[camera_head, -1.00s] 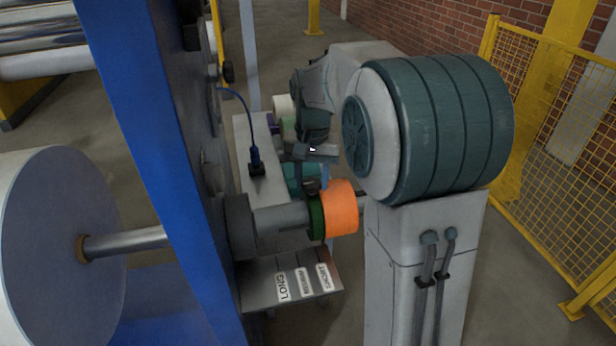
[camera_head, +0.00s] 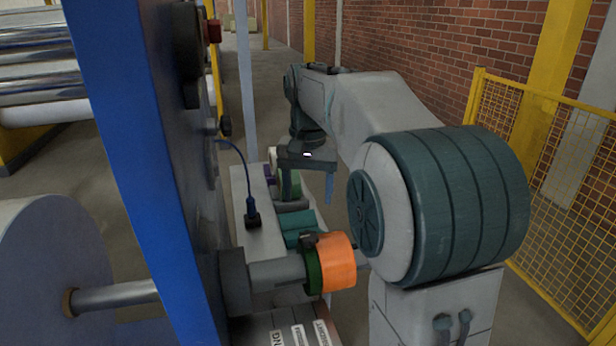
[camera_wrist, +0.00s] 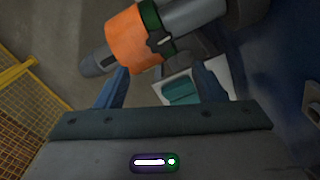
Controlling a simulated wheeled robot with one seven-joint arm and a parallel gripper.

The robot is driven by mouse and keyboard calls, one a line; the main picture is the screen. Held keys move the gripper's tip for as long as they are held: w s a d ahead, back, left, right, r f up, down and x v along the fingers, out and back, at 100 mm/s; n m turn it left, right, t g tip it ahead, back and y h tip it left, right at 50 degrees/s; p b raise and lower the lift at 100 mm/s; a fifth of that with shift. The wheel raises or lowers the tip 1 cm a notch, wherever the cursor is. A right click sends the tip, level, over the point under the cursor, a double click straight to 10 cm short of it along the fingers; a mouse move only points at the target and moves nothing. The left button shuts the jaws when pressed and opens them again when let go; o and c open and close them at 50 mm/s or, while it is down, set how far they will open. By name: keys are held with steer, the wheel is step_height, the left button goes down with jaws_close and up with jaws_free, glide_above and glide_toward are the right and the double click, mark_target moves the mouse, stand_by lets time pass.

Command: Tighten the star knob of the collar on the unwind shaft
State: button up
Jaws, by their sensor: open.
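The unwind shaft (camera_head: 278,271) is a grey bar sticking out to the right from the machine's side. A green collar (camera_head: 312,270) sits on it against an orange sleeve (camera_head: 337,264). A small dark star knob (camera_head: 309,240) stands on the collar's upper side. My gripper (camera_head: 307,190) is open and empty, pointing down, above and beyond the shaft in the head view. In the wrist view my gripper's blue fingers (camera_wrist: 163,74) are spread apart. The collar (camera_wrist: 153,20) and star knob (camera_wrist: 160,43) lie ahead of them, apart from the fingers.
A pale bench (camera_head: 250,210) with a cable plug and a teal block (camera_head: 300,228) lies behind the shaft. The blue machine frame (camera_head: 130,140) stands left, with a large white roll (camera_head: 50,265). A yellow mesh fence (camera_head: 540,170) is at right.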

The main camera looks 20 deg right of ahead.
steer(key=shift+r, duration=1.75)
